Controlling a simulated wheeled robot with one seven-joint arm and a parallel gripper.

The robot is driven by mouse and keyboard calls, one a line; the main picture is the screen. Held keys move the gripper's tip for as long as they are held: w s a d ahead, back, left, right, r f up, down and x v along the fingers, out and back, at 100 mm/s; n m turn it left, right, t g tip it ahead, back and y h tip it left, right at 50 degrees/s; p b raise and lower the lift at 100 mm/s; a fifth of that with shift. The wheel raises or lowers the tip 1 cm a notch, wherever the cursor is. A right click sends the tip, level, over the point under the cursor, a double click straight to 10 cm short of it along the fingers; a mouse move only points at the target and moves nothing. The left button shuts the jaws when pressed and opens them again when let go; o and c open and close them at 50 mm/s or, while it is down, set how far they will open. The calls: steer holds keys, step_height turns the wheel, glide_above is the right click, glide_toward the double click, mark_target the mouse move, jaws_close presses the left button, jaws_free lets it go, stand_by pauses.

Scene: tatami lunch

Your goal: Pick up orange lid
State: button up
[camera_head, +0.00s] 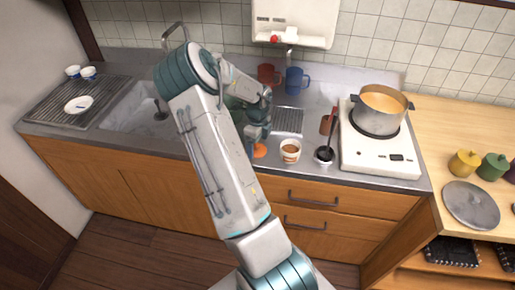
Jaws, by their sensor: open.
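The orange lid (260,152) is a small orange shape near the front edge of the steel counter, left of a white cup. My gripper (255,146) is open, pointing down just above or at the lid. My arm and wrist hide part of this area. I cannot tell whether the fingers are around the lid or touching it.
The cup (290,152) and a small dark pot with a ladle (324,155) stand close to the right. A stove (380,158) holds a large pot (378,122). Red (266,76) and blue (295,80) mugs stand behind. A sink (135,118) is left.

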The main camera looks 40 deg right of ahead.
steer(key=shift+f, duration=0.75)
steer(key=c, duration=1)
steer(key=shift+c, duration=0.2)
steer(key=shift+r, duration=0.2)
